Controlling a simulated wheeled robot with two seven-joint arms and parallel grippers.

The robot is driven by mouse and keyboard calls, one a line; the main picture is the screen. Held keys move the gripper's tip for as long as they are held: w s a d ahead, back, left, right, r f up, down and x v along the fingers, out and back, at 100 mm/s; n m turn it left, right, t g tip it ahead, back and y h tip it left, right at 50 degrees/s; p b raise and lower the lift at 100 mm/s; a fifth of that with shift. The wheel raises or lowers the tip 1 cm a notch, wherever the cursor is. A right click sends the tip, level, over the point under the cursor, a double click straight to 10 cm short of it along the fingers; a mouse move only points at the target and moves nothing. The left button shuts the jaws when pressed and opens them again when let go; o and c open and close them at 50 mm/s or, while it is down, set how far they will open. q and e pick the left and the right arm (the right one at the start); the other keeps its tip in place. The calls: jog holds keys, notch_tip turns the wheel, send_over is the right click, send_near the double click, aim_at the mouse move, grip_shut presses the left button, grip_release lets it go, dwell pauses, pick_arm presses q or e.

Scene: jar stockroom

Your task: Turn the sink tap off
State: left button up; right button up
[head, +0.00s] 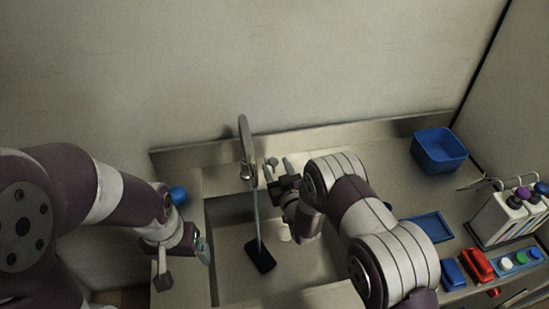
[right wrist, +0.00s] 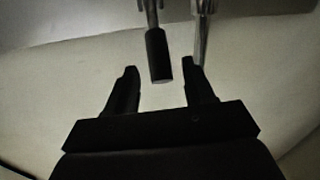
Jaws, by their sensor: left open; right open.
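The sink tap (head: 245,140) stands at the back of the steel sink (head: 226,228), with a thin bluish stream (head: 256,215) running from its spout to a dark block in the basin. My right gripper (head: 277,184) is open just right of the spout, near the tap's base. In the right wrist view, a dark cylinder-ended lever (right wrist: 159,55), seemingly the tap's handle, points in between the open fingers (right wrist: 158,85), with no visible contact. A metal rod stands beside it, near the right finger. My left gripper (head: 183,263) is open and empty at the sink's left edge.
A black block (head: 260,257) and a small white piece (head: 284,231) are in the basin. A blue ball (head: 178,195) is at the left. On the right counter are a blue bin (head: 438,152), a blue tray (head: 432,228), white bottles (head: 498,217) and red and blue items.

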pick_arm(q)
jog(key=shift+r, duration=0.3)
pick_arm(e)
jog(key=shift+x, duration=1.4)
